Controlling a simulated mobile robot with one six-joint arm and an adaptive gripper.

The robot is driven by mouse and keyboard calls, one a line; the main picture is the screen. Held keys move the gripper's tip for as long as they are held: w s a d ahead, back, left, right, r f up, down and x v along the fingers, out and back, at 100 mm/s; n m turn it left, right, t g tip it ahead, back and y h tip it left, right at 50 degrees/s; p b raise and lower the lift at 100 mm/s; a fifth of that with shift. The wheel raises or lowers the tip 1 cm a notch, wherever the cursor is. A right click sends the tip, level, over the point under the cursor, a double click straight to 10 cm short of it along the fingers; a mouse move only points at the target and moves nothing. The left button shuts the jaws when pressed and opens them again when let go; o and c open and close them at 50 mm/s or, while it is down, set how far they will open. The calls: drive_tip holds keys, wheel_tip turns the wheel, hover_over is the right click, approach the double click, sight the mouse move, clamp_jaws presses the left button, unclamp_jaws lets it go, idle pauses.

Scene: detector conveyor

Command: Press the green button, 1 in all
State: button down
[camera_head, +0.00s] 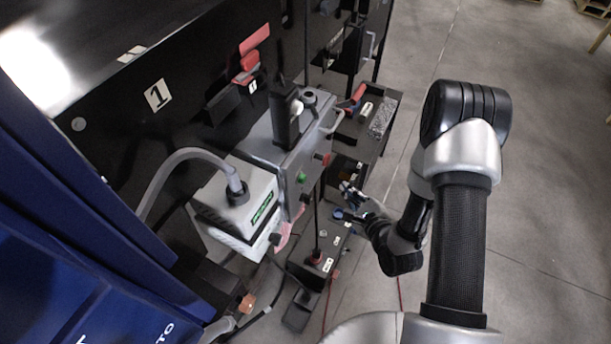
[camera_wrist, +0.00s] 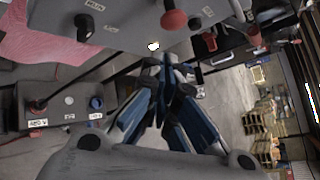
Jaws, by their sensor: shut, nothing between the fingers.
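The green button (camera_head: 302,177) is a small knob on the side face of the grey control box (camera_head: 268,152) in the head view. My gripper (camera_head: 346,187) is to the right of the button, apart from it, at the end of my bent arm. In the wrist view my gripper's blue fingers (camera_wrist: 160,66) are shut with nothing between them, below a grey panel (camera_wrist: 130,38). I cannot make out the green button surely in the wrist view.
A red knob (camera_head: 323,158) sits on the same box, right of the green button; a red knob (camera_wrist: 174,21) also shows in the wrist view. A white unit with a grey hose (camera_head: 190,153) stands left. A low black bench (camera_head: 372,125) stands behind. Floor at right is open.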

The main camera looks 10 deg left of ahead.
sight(303, 179)
drive_tip(key=s+f+m, duration=0.1)
drive_tip(key=s+m, duration=0.1)
drive_tip(key=shift+a+f+m+t+y, duration=0.3)
drive_tip(key=shift+a+f+t, duration=0.05)
drive_tip(key=shift+f+t, duration=0.05)
drive_tip(key=shift+a, duration=0.1)
drive_tip(key=w+a, duration=0.3)
drive_tip(key=a, duration=0.5)
drive_tip(key=shift+a, duration=0.15)
idle(1.4)
drive_tip(key=shift+w+a, duration=0.1)
drive_tip(key=shift+a, duration=0.15)
